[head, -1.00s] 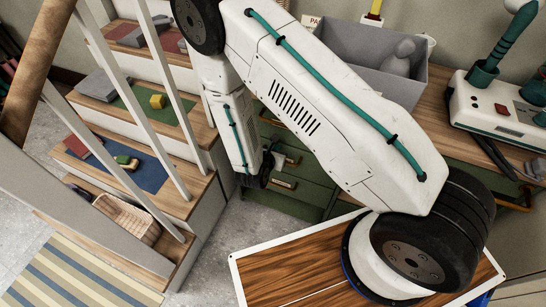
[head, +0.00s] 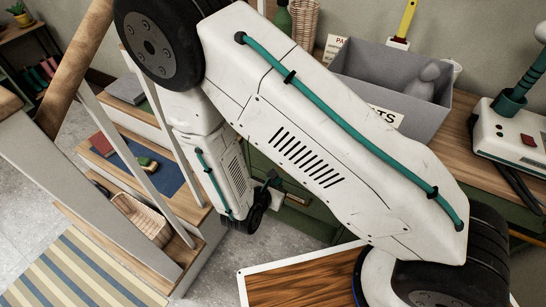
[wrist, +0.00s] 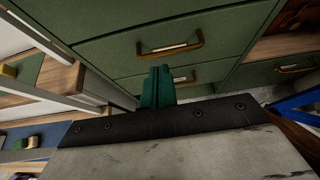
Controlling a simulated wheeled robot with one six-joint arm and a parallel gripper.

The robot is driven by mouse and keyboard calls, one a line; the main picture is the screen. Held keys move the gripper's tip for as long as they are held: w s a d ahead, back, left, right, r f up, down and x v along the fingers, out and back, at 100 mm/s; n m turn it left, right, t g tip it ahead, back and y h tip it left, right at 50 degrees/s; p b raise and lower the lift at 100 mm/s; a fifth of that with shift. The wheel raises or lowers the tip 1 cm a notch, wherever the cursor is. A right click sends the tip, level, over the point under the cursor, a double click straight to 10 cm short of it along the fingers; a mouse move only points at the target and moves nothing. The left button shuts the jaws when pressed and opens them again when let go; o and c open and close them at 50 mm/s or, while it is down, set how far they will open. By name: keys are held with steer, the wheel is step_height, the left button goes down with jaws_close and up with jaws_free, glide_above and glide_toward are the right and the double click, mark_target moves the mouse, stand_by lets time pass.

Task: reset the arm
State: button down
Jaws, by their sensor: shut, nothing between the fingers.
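My white arm with a teal cable crosses the head view, folded down at its far end. My gripper (head: 274,181) is small and partly hidden there, beside the stairs and before the green drawers (head: 305,215). In the wrist view my gripper (wrist: 158,88) shows as two teal fingers pressed together, with nothing between them. They point at the green drawer fronts (wrist: 125,52), below a brass handle (wrist: 170,48). Whether the fingertips touch the drawers I cannot tell.
Wooden stairs with white balusters stand at left, holding a blue mat (head: 150,165) and a wicker basket (head: 143,218). A grey bin (head: 352,62) and a white device (head: 508,135) are on the bench at right. A striped rug (head: 75,270) lies on the floor at lower left.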

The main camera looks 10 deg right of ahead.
steer(key=s+d+r+m+g+y, duration=0.2)
steer(key=s+d+r+m, duration=0.2)
steer(key=r+m, duration=0.5)
steer(key=s+d+r+m+g+y, duration=0.3)
steer(key=s+d+r+m, duration=0.2)
steer(key=r, duration=1.2)
steer(key=s+d+r+m+g+y, duration=0.2)
steer(key=s+d+r+m, duration=0.3)
steer(key=s+r+m, duration=0.4)
step_height(320, 180, up, 5)
steer(key=m, duration=0.4)
steer(key=shift+s+m+g+y, duration=0.3)
steer(key=shift+s+m+y, duration=0.05)
steer(key=shift+m+y, duration=0.05)
steer(key=shift+d+r, duration=0.1)
